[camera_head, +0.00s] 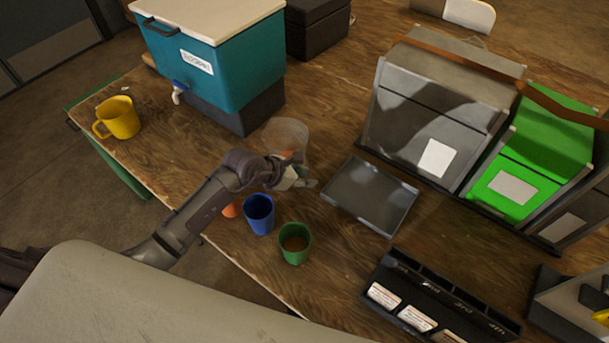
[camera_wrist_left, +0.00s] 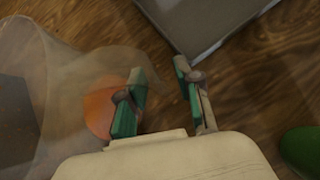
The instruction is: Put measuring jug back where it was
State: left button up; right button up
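The measuring jug (camera_head: 287,135) is clear and see-through and stands on the wooden table in front of the teal cooler. It also fills the left of the left wrist view (camera_wrist_left: 55,60). Something orange (camera_wrist_left: 102,105) shows through its wall; I cannot tell whether it is inside or behind. My left gripper (camera_head: 303,181) is beside the jug's near side. The jug's handle is not clearly visible. My right gripper is not in view.
A grey tray (camera_head: 370,196) lies just right of the gripper. Blue (camera_head: 259,214), green (camera_head: 295,243) and partly hidden orange (camera_head: 231,209) cups stand near the front edge. A yellow mug (camera_head: 118,118), teal cooler (camera_head: 225,65), black sorting rack (camera_head: 440,300) and grey and green bins surround them.

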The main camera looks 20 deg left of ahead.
pick_arm(q)
jog(key=shift+r, duration=0.2)
jog(key=v, duration=1.2)
jog(key=shift+b, duration=0.4)
